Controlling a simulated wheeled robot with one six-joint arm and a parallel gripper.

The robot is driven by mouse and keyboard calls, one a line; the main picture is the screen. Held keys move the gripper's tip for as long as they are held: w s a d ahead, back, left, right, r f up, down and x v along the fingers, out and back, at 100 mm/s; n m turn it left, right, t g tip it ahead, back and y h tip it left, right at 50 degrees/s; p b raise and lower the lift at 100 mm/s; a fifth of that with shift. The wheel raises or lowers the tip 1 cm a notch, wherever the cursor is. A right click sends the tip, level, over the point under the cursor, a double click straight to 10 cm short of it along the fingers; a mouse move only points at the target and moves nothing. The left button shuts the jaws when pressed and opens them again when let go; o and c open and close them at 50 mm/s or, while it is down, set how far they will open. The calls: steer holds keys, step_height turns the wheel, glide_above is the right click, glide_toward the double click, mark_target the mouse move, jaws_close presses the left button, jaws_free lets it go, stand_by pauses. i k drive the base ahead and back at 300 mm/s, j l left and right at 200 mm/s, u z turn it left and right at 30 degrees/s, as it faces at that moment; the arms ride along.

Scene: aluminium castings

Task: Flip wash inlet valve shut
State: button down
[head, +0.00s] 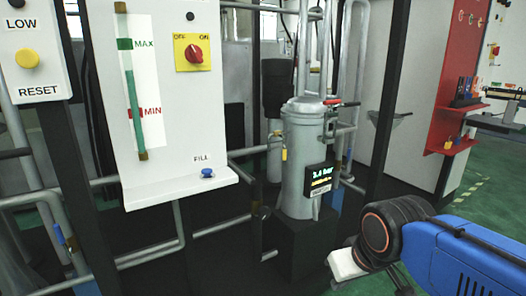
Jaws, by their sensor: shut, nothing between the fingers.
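No label reading wash inlet shows, so I cannot tell which fitting is the wash inlet valve. A red-ended lever (333,102) sits at the top right of the grey filter vessel (301,150), roughly level. A small blue fitting (348,159) is on the pipe right of the vessel. Another blue fitting (59,235) is on the pipe at lower left. A blue knob (207,173) sits under the word FILL. My gripper (345,264) is at the lower right, low and in front of the vessel, apart from all of these. It is shut and empty; its fingertips are hard to make out.
A display (320,179) on the vessel reads 3.4 bar. The white panel (180,100) carries a MAX/MIN level gauge (135,90) and a red rotary switch (194,53). Grey pipes run along the lower left. A red rack (458,60) stands at right; green floor beside it is open.

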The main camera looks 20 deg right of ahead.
mark_target(350, 150)
steer(key=i+l+z, duration=0.15)
steer(key=l, duration=0.25)
steer(key=i+l+z, duration=0.15)
steer(key=l, duration=0.25)
steer(key=i+l+z, duration=0.15)
steer(key=i+l, duration=0.1)
steer(key=l, duration=0.1)
